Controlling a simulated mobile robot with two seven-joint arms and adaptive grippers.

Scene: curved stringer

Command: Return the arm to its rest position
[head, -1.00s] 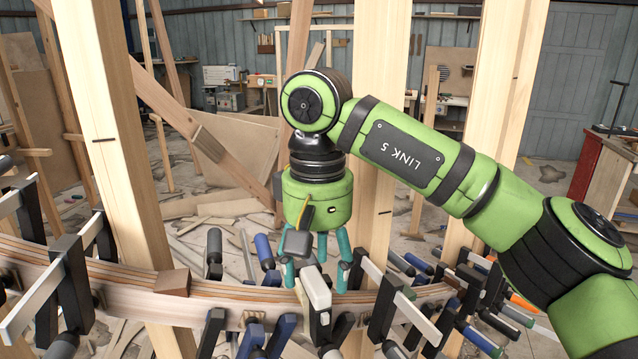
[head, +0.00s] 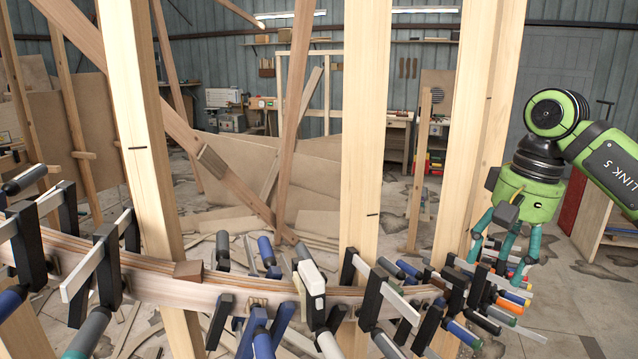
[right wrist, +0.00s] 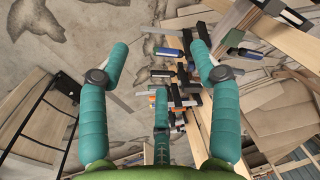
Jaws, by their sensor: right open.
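My right gripper (head: 500,262) is at the right side of the head view, near the right end of the curved stringer (head: 200,290). Its teal fingers point down and are spread. In the right wrist view the fingers (right wrist: 162,75) are apart with nothing between them, and clamps show beyond them. The stringer is a laminated wooden beam running across the lower head view, with several bar clamps (head: 108,262) on it. A small brown wooden block (head: 188,271) sits on top of it. My left gripper is not in view.
Tall wooden posts (head: 360,130) stand behind and across the stringer. A red cabinet (head: 573,200) is at the right. Boards and sheets (head: 235,165) lean in the middle background. The floor (head: 590,300) right of the clamps looks open.

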